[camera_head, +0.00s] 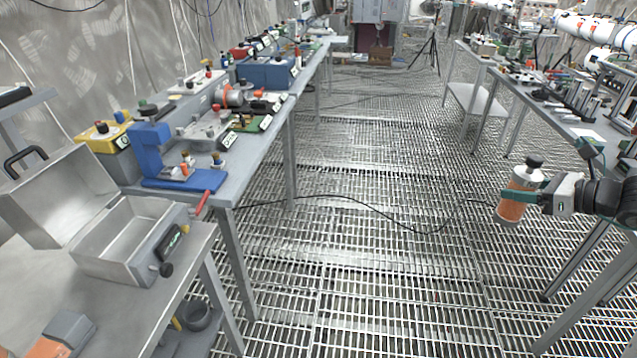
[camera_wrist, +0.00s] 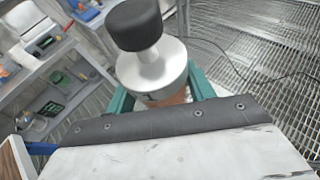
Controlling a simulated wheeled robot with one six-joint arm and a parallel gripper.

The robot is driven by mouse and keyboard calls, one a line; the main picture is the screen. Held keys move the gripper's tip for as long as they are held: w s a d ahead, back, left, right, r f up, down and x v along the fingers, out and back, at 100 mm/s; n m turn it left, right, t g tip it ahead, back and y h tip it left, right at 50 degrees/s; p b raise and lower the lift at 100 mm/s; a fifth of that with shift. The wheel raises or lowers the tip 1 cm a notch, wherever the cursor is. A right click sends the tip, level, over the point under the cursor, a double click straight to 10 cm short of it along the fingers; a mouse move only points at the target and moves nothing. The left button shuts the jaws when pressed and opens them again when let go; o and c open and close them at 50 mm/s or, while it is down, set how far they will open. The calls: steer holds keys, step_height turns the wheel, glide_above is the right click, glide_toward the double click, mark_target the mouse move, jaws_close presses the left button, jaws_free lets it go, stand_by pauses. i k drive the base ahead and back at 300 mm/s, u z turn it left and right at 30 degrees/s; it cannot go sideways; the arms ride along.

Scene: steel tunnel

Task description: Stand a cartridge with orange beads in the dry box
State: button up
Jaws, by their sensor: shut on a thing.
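My gripper (camera_head: 525,197) is at the right of the head view, shut on a cartridge (camera_head: 510,209). The cartridge is upright, with a black knob, a pale metal top and an orange lower part, and is held above the grating floor. In the wrist view, its black knob and silver cap (camera_wrist: 150,68) stand between the green fingers (camera_wrist: 158,92); its lower body is mostly hidden. The dry box (camera_head: 130,236) is a grey metal case on the near left bench, with its lid (camera_head: 58,195) open. Its visible interior looks empty, and my gripper is far to its right.
The left bench (camera_head: 262,112) carries a blue stand (camera_head: 150,152) and several tools. A red-handled item (camera_head: 202,204) lies beside the box. An orange and grey object (camera_head: 64,335) is at the near bench's front. A cable (camera_head: 400,222) crosses the grating. The middle aisle is otherwise open.

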mark_target(125, 260)
steer(key=i, duration=1.8)
steer(key=u, duration=3.25)
